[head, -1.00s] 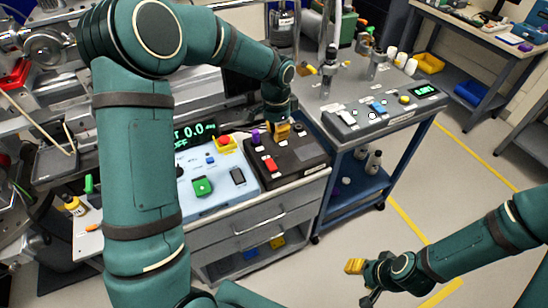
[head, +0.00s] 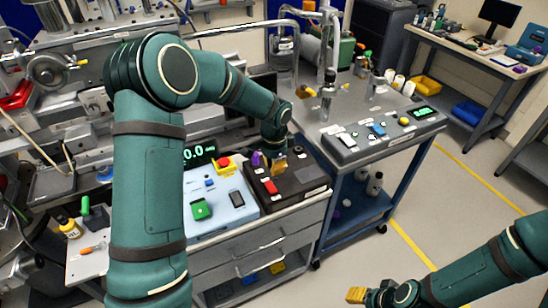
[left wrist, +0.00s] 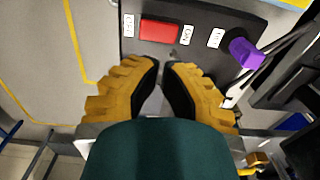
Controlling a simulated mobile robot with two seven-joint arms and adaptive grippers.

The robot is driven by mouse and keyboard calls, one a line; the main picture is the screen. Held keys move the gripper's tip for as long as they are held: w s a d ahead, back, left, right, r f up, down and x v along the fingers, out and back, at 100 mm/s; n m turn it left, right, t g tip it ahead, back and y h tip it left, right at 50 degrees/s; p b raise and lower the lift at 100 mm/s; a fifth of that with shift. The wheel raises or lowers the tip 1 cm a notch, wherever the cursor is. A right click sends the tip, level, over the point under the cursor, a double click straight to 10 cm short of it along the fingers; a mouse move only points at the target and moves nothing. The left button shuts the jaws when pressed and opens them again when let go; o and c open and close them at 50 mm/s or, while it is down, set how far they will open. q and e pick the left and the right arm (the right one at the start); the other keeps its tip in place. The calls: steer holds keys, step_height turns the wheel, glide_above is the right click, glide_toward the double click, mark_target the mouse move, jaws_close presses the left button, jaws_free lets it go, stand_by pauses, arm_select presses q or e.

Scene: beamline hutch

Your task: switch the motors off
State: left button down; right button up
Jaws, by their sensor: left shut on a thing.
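The black control box (head: 300,190) lies on the drawer cabinet, with a red rocker switch (head: 270,187) and a purple knob (head: 257,159). The left wrist view shows the red switch (left wrist: 160,32) between OFF and ON labels, and the purple knob (left wrist: 243,50) to its right. My left gripper (head: 279,169) is down at the box beside the red switch. Its yellow fingers (left wrist: 163,72) are nearly together, shut on a small part mostly hidden between them. My right gripper (head: 358,296) is at the bottom edge, partly cut off; its opening is unclear.
Left of the box is a pale blue panel (head: 230,212) with a green switch (head: 202,209) and red button (head: 223,163). A grey control box (head: 392,131) stands on the blue cart to the right. The floor (head: 375,262) right of the cabinet is clear.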

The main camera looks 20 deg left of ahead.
mark_target(273, 184)
arm_select(q)
step_height(273, 184, down, 7)
steer(key=shift+r+b, duration=0.1)
steer(key=shift+b, duration=0.4)
steer(key=shift+a+f+g+h+p, duration=0.15)
steer(key=shift+f+g+h+p, duration=0.3)
steer(key=shift+p, duration=0.65)
